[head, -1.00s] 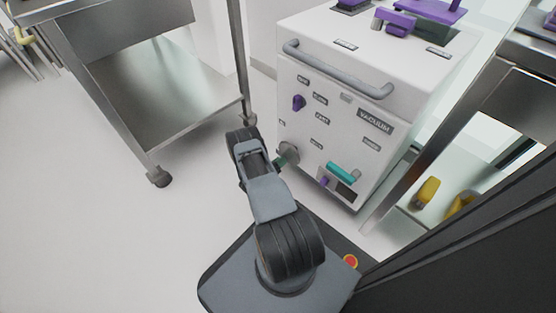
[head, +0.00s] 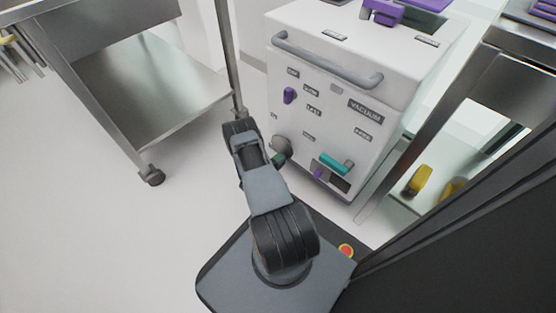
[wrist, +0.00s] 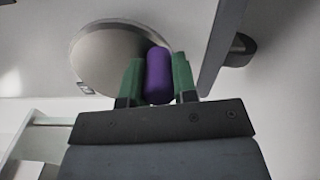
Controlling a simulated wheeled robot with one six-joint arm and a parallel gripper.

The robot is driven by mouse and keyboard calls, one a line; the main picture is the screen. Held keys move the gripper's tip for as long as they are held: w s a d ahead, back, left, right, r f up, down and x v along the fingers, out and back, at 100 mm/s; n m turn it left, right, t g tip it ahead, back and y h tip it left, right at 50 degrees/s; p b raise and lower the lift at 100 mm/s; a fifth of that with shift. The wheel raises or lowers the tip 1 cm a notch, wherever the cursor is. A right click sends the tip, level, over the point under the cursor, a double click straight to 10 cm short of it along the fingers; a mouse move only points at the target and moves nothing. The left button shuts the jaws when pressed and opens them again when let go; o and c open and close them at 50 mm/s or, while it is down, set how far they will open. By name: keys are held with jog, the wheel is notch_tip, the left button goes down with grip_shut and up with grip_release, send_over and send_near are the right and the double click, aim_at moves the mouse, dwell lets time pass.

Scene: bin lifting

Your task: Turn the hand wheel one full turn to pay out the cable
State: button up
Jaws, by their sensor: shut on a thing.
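The hand wheel (head: 283,144) is a round grey disc low on the front of a white machine (head: 318,130). In the wrist view, the wheel (wrist: 98,62) fills the upper middle, and a purple knob-like handle (wrist: 158,72) stands in front of its right side. My gripper (wrist: 158,80) is shut on this purple handle, with one green finger on each side. In the head view my gripper (head: 279,158) is at the lower edge of the wheel, and my arm hides the purple handle. No cable is clearly visible.
The machine front also has a grey bar handle (head: 325,66), a purple knob (head: 289,95) and a teal handle (head: 337,163). A steel cart (head: 150,95) stands left. A shelf unit with yellow items (head: 418,180) stands right. Open floor (head: 80,230) lies at lower left.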

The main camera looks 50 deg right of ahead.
jog(key=shift+s+r+n, duration=0.2)
jog(key=shift+s+n, duration=0.1)
jog(key=shift+n, duration=0.6)
jog(key=o, duration=0.9)
